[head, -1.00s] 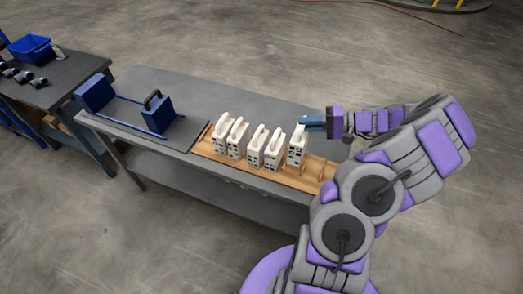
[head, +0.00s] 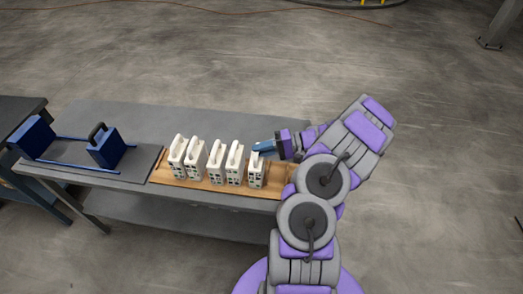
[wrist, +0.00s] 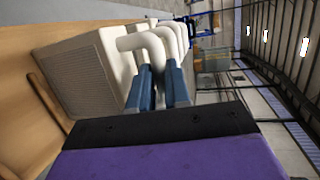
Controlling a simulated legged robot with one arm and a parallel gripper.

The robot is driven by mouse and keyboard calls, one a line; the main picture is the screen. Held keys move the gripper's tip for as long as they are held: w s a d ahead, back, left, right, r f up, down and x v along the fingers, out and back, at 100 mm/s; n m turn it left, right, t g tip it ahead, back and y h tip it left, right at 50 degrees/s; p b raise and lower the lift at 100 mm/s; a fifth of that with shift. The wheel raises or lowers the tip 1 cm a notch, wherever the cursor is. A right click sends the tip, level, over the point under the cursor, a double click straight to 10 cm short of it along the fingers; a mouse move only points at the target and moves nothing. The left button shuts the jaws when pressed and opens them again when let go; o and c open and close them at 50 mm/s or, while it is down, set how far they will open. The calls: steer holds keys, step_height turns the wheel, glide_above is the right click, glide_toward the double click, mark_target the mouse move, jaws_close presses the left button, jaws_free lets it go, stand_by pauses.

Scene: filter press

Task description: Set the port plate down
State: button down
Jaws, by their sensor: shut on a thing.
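The white port plate (head: 256,172) stands upright at the right end of a row of similar plates. It is about level with them, at the wooden rack (head: 277,190); I cannot tell for sure whether its foot touches the wood. My gripper (head: 264,147) is shut on the plate's loop handle from the right. In the wrist view the blue fingers (wrist: 158,78) close around the handle (wrist: 148,43), and the plate's ribbed face (wrist: 85,75) hangs beside the wood. The plate's lower far side is hidden.
Several white plates (head: 195,160) stand close on the left in the rack. The blue press (head: 104,148) with rails sits on the table's left. The grey table top (head: 200,117) behind the rack is clear. Wooden pegs (wrist: 48,98) rise near the held plate.

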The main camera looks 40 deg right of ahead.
steer(key=c, duration=1.1)
jaws_free()
steer(key=shift+r, duration=0.1)
